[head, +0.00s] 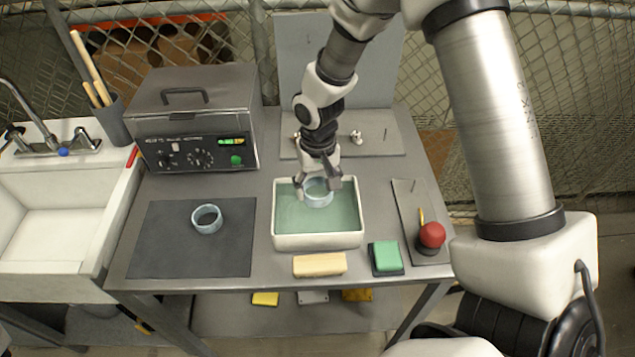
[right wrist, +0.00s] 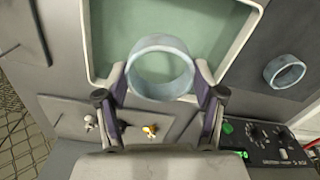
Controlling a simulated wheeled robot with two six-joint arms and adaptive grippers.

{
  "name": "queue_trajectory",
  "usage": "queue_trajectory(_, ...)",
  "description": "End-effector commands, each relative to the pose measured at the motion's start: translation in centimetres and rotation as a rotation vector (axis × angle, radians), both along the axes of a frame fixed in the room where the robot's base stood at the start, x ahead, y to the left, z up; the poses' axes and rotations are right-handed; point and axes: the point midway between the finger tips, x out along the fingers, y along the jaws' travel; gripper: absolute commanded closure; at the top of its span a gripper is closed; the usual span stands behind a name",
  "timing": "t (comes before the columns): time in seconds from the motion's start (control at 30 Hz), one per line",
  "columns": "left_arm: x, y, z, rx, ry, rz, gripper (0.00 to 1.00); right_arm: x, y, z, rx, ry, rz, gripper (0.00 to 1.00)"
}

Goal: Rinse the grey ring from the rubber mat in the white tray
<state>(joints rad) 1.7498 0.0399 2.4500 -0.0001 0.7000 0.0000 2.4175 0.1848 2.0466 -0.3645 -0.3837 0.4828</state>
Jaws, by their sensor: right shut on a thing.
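My right gripper (head: 317,184) points down over the white tray (head: 318,241) and is shut on a pale grey-blue ring (head: 318,200). In the right wrist view the ring (right wrist: 161,91) sits between the two fingertips, with its round opening showing. Green liquid (head: 345,215) fills the tray; I cannot tell whether the ring's lower edge dips into it. A second, similar ring (head: 208,218) lies on the dark rubber mat (head: 165,240) left of the tray. It also shows in the right wrist view (right wrist: 284,73). My left gripper is not in view.
A grey heated-bath unit (head: 195,150) stands behind the mat, and a white sink (head: 60,215) is at the left. A wooden block (head: 320,264), a green sponge-like block (head: 386,255) and a red ball-topped piece (head: 431,236) are near the front edge and right side.

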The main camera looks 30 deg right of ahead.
Motion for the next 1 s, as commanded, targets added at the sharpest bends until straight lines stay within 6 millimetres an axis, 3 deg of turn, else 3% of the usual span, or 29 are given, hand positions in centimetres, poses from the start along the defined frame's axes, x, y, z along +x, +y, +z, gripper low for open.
queue_trajectory(0.1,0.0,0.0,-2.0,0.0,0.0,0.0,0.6,0.0,0.0,-2.1,0.0,0.0,0.0,0.58)
queue_trajectory(0.6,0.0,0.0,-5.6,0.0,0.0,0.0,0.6,0.0,0.0,-7.7,-0.001,0.0,-0.001,0.58)
queue_trajectory(1.0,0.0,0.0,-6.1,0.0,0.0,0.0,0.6,0.0,0.0,-8.6,-0.001,-0.001,0.0,0.58)
